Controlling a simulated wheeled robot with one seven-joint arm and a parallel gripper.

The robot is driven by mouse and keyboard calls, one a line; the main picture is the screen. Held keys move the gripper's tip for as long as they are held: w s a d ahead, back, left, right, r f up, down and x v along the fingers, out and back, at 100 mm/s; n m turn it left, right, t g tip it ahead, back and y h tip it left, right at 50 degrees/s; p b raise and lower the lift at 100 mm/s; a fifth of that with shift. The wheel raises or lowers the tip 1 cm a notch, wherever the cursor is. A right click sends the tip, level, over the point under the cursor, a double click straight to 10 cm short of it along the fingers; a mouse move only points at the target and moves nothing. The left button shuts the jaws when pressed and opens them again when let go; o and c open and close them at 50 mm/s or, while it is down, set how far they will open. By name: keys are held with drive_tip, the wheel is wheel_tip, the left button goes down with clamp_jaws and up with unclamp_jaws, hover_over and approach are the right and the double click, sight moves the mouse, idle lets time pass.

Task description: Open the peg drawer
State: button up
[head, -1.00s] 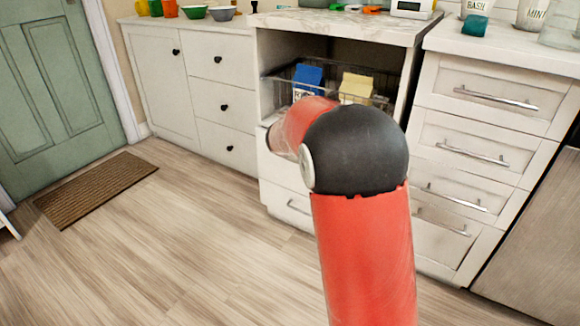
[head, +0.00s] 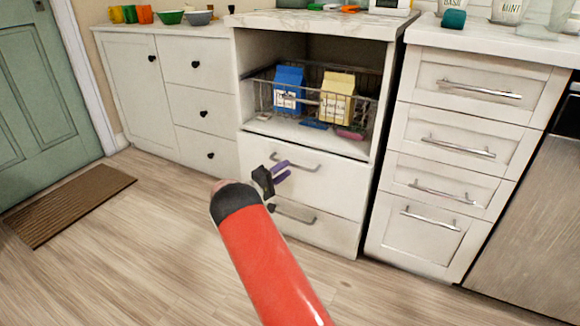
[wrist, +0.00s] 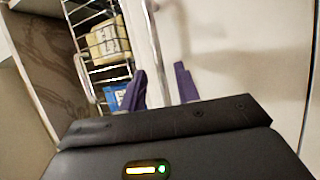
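No label shows which drawer is the peg drawer. The middle cabinet has an upper drawer (head: 335,188) with a silver bar handle (head: 300,165) and a lower drawer (head: 330,232) with a like handle (head: 296,214); both look shut. My gripper (head: 281,170), black with purple fingers, is in front of the upper drawer, close to the left part of its handle. I cannot tell whether it touches.
Above the upper drawer, an open shelf holds a wire basket (head: 262,98) with a blue carton (head: 288,88) and a yellow carton (head: 338,98). Black-knobbed drawers (head: 200,70) stand left, bar-handled drawers (head: 455,150) right. The wood floor (head: 150,250) is clear around a brown mat (head: 70,210).

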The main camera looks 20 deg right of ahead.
sight(291, 165)
drive_tip(key=shift+x, duration=1.9)
clamp_jaws()
